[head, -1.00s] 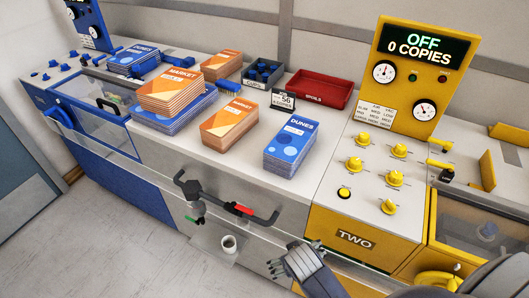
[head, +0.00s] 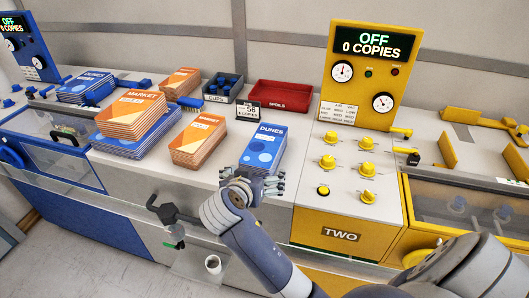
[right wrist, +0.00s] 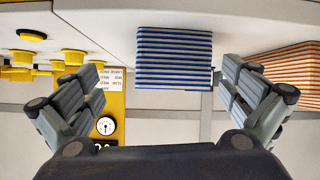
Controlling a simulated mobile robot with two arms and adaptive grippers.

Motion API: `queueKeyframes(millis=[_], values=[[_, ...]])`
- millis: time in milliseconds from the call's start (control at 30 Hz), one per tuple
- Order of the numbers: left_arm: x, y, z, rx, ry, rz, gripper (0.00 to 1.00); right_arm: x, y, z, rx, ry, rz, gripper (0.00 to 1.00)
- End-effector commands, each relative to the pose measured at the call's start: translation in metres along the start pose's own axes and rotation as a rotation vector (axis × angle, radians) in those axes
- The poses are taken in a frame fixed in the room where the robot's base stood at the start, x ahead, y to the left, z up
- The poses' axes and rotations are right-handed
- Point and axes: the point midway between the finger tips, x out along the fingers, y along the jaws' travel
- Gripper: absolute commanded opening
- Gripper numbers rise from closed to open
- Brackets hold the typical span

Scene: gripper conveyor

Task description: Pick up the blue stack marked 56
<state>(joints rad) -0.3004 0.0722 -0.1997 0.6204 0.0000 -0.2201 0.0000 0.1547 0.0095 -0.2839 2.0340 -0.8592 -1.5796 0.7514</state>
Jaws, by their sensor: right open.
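The blue stack (head: 263,148) of booklets titled DUNES stands on the counter, left of the yellow machine. A small sign reading 56 (head: 250,111) stands just behind it. My right gripper (head: 252,181) is open at the near side of this stack, at the counter's front edge. In the right wrist view the blue stack (right wrist: 175,58), with striped page edges, lies ahead between the open, empty fingers (right wrist: 163,76). The fingers appear short of it. My left gripper is not in view.
An orange stack (head: 199,139) stands close on the left. More blue stacks (head: 145,144) and orange stacks (head: 134,112) lie further left. A grey cups bin (head: 221,99) and red spoils tray (head: 281,103) are behind. The yellow machine (head: 345,195) with knobs is on the right.

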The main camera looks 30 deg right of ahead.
Motion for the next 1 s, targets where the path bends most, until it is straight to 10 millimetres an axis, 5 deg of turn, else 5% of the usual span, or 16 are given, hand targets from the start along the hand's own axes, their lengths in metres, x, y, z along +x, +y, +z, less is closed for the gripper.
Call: queueKeyframes(millis=[100,200,1000], values=[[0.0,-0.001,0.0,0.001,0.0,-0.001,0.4,-0.004,-0.008,-0.037,0.09,0.089,0.039,1.0],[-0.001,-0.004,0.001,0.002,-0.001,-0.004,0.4,-0.004,-0.009,-0.051,0.124,0.124,0.055,1.0],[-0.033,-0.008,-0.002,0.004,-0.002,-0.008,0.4,0.089,-0.005,-0.068,0.128,0.13,0.059,1.0]])
